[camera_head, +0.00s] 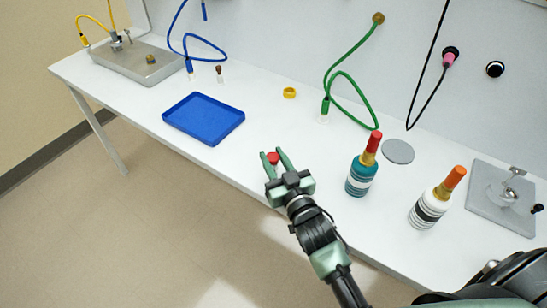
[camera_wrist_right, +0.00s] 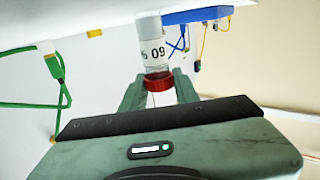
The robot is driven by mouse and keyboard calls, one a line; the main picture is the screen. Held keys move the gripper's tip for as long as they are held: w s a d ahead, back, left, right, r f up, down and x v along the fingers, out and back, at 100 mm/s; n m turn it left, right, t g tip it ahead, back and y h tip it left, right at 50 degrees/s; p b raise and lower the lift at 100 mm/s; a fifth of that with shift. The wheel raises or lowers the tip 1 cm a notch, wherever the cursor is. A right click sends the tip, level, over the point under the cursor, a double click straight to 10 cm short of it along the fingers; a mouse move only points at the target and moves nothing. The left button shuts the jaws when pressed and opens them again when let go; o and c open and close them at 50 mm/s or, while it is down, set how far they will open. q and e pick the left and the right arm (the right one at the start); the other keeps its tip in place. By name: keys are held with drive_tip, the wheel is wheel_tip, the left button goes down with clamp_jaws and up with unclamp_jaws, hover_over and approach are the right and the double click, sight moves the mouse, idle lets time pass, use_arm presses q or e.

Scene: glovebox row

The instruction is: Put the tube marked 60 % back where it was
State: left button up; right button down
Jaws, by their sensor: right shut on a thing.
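My right gripper (camera_head: 271,161) is shut on a tube with a red cap (camera_head: 273,157), at the front edge of the white table. In the right wrist view the clear tube (camera_wrist_right: 152,43) has a white label that reads 60 %, upside down in the picture. Its red cap (camera_wrist_right: 160,85) sits between the fingers of the right gripper (camera_wrist_right: 160,92). In the head view the gripper hides most of the tube, and I cannot tell whether it touches the table. My left gripper is not in view.
A blue tray (camera_head: 203,118) lies to the left. A teal bottle (camera_head: 361,175), white bottle (camera_head: 430,207) and grey disc (camera_head: 398,152) stand right. A small brown-capped vial (camera_head: 219,75) stands behind the tray.

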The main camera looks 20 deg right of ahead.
drive_tip(key=shift+f, duration=0.2)
drive_tip(key=c, duration=1.1)
unclamp_jaws()
drive_tip(key=shift+o, duration=0.2)
drive_tip(key=shift+r, duration=0.15)
